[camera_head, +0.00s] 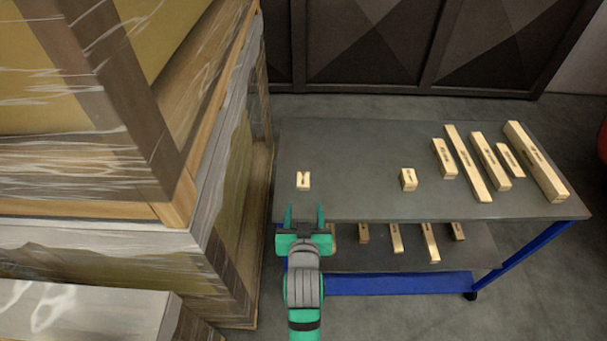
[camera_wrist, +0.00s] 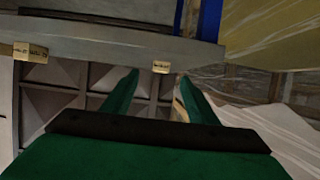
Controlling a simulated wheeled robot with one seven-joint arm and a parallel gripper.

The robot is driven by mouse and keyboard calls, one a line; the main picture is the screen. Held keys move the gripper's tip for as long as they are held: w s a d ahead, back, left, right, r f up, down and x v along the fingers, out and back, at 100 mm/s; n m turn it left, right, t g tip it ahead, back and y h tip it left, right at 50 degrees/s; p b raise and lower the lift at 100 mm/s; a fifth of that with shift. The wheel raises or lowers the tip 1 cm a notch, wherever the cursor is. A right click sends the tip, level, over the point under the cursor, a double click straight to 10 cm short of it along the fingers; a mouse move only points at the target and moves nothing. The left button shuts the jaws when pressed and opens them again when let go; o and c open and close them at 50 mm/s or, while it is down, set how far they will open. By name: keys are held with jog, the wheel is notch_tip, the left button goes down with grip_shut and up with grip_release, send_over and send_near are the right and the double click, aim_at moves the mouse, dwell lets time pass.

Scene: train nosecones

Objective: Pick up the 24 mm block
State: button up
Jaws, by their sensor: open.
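Several pale wooden blocks with dark printed labels lie on the grey top of a cart (camera_head: 340,150). The labels are too small to read, so I cannot tell by print which block is the 24 mm one. The smallest, a notched block (camera_head: 303,181), sits alone at the left. My gripper (camera_head: 305,212) is open and empty at the cart's front edge, just in front of this block and apart from it. In the wrist view a small block (camera_wrist: 160,67) shows beyond and between my open fingers (camera_wrist: 158,78). A second block (camera_wrist: 30,52) is at the left there.
A short block (camera_head: 408,180) stands mid-cart, and longer blocks (camera_head: 468,163) lie at the right. More blocks (camera_head: 430,242) are on the lower shelf. Large wrapped crates (camera_head: 215,180) stand close on the left. The cart top around the notched block is clear.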

aim_at(303, 182)
jog(key=shift+w+a+r, duration=0.1)
jog(key=shift+w+r, duration=0.25)
jog(key=shift+w, duration=0.2)
jog(key=shift+w+r, duration=0.3)
jog(key=shift+w, duration=0.2)
jog(key=x, duration=0.7)
jog(key=shift+w, duration=0.1)
jog(key=shift+x, duration=1.9)
jog(key=shift+a, duration=0.2)
jog(key=shift+c, duration=0.3)
jog(key=shift+d, duration=0.1)
jog(key=c, duration=1)
